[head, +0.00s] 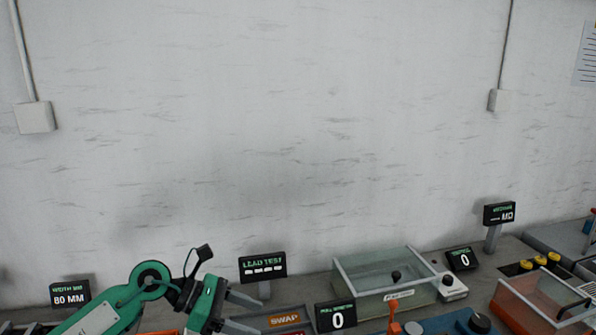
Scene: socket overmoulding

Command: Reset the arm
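My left arm (100,312), green and white, comes in from the lower left. Its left gripper (246,313) is at the bottom of the head view, left of centre. Its two grey fingers point right and stand apart with nothing seen between them. The lower finger is close to the picture's bottom edge. My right gripper and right arm do not show.
Behind the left gripper stands a "LEAD TEST" display (263,266). A pale wall (270,120) closes the back.

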